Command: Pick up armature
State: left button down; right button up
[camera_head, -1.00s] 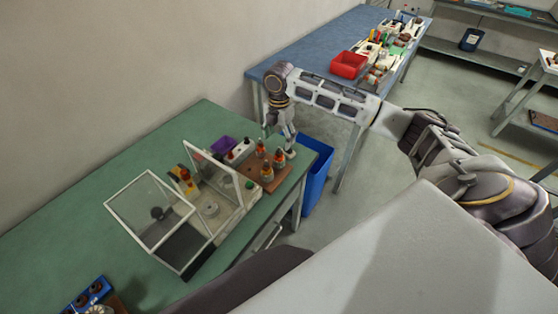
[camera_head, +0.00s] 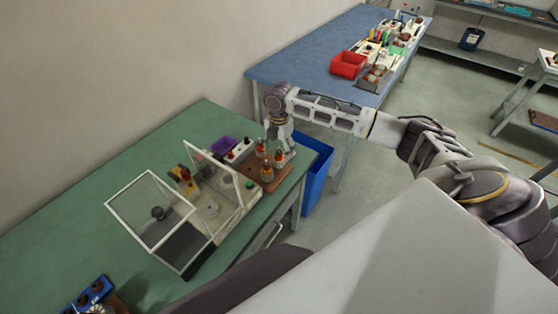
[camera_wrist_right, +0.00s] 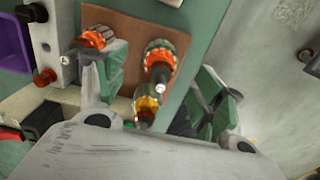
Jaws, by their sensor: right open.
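Several orange-topped armatures stand on a brown board at the right end of the green bench; one shows in the head view (camera_head: 267,171). My right gripper (camera_wrist_right: 158,88) is open over the board, fingers pointing down at it. In the right wrist view, one armature (camera_wrist_right: 162,60) with a dark shaft and orange windings lies between the fingers' lines, and an amber-coloured one (camera_wrist_right: 147,103) is nearer, partly hidden by the hand. Another armature (camera_wrist_right: 94,38) is beside the left finger. I cannot tell whether any finger touches an armature. My left gripper is not in view.
A winding machine with a clear hinged cover (camera_head: 150,215) stands left of the board. A purple bin (camera_head: 222,145) and a switch box are close by. A blue bin (camera_head: 318,178) stands on the floor beside the bench. A blue table (camera_head: 300,62) is behind.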

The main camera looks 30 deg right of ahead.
aim_at(279, 157)
jog(key=shift+f+p, duration=0.35)
jog(key=shift+f, duration=2.15)
jog(key=c, duration=1.4)
